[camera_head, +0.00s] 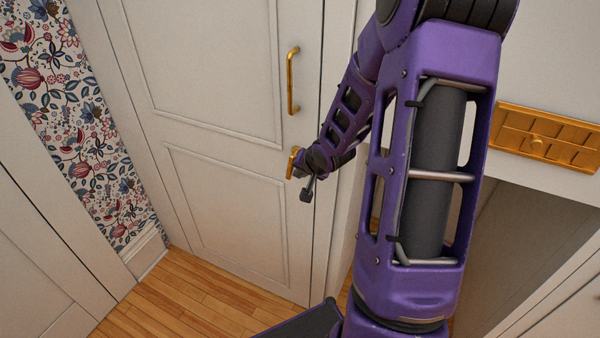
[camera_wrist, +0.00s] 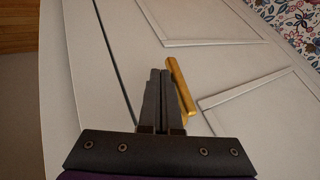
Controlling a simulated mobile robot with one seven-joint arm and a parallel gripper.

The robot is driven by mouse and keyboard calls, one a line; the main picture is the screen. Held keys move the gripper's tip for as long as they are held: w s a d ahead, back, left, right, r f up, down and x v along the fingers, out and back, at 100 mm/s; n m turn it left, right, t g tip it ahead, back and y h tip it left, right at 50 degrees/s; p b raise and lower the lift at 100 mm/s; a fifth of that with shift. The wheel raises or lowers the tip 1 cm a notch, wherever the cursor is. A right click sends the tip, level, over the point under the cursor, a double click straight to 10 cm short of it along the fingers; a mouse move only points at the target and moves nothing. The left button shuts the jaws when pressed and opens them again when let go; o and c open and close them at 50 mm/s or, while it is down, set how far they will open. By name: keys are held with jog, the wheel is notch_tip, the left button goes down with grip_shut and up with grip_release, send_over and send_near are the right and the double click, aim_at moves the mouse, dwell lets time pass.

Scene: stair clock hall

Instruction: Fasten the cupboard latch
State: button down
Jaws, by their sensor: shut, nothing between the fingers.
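The white panelled cupboard door (camera_head: 215,190) looks closed, with a narrow seam along its right edge. A small brass latch piece (camera_head: 292,162) sits on the door near that edge, partly hidden by my gripper (camera_head: 304,166). In the wrist view, the brass piece (camera_wrist: 180,87) is a slim bar just right of my gripper's fingers (camera_wrist: 159,72). The fingers are shut with nothing between them. I cannot tell whether they touch the bar. I cannot tell whether the latch is fastened.
A brass handle (camera_head: 292,80) stands on the door above the latch. Flowered wallpaper (camera_head: 80,130) and a white skirting lie to the left. The wooden floor (camera_head: 195,295) below the door is clear.

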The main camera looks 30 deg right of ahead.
aim_at(287, 173)
jog(key=shift+w+a+f+t+y+p, duration=0.1)
jog(key=shift+t+y+p, duration=0.3)
jog(key=shift+t, duration=0.1)
jog(key=t+y, duration=0.1)
jog(key=t, duration=0.1)
jog(key=w+a+f+m+t+y+b, duration=0.1)
jog(key=t, duration=0.1)
jog(key=m+t, duration=0.1)
jog(key=shift+w+a+f+t+y, duration=0.15)
jog(key=shift+w+a+t+y, duration=0.05)
jog(key=shift+w+t+y, duration=0.2)
jog(key=t+b, duration=0.1)
jog(key=m+t+b, duration=0.1)
jog(key=b, duration=0.1)
jog(key=shift+w+a+y, duration=0.3)
jog(key=shift+w+y, duration=0.1)
jog(key=shift+w+a+r+m+t+y+b, duration=0.15)
jog(key=shift+w+a+r+m+t+b, duration=0.15)
jog(key=shift+r+t+b, duration=0.25)
jog(key=shift+w+a+r+m+t+y+b, duration=0.25)
jog(key=shift+t+b, duration=0.2)
jog(key=shift+t, duration=0.3)
jog(key=shift+w, duration=0.15)
